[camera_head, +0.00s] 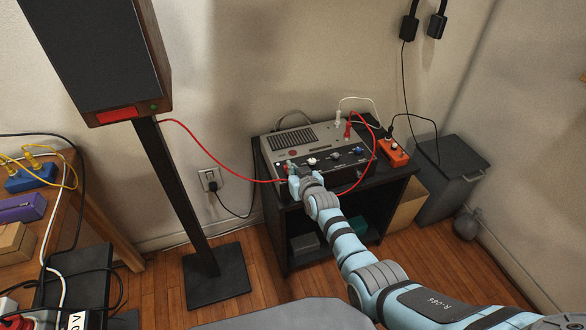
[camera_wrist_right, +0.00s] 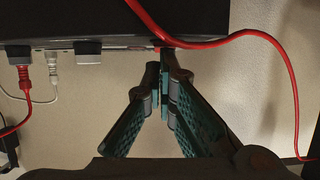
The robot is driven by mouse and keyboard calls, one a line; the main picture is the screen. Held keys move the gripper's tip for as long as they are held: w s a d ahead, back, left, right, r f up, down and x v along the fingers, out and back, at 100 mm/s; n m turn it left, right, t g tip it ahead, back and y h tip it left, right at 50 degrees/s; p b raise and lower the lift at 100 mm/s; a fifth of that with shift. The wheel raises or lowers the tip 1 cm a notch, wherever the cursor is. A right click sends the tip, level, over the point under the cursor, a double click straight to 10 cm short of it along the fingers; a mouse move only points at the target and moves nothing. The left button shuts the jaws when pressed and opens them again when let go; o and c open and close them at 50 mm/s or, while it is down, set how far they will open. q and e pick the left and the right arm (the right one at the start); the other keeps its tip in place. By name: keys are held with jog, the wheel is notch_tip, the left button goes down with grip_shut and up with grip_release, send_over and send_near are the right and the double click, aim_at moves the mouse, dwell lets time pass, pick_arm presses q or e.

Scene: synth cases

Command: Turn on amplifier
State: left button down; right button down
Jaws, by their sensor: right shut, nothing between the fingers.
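The amplifier (camera_head: 325,132) is a grey box with a dark front panel and several knobs, on top of a black shelf unit (camera_head: 283,232). In the right wrist view only its dark edge (camera_wrist_right: 95,15) and some knobs show. My right gripper (camera_head: 291,174) is at the left end of its front panel. In the right wrist view the gripper (camera_wrist_right: 164,68) is shut and empty, its tips close to the amplifier's edge by a red cable (camera_wrist_right: 215,42). Whether the tips touch a switch is hidden. My left gripper is out of view.
A tall speaker (camera_head: 95,50) on a stand is at left, with a red cable running to the amplifier. An orange power strip (camera_head: 393,152) lies right of the amplifier. A dark bin (camera_head: 450,178) stands farther right. A wooden table (camera_head: 92,205) with boxes is at left.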

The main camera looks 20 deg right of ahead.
jog(key=shift+r+p, duration=0.55)
jog(key=shift+r, duration=0.15)
jog(key=v, duration=1.2)
jog(key=shift+a, duration=0.1)
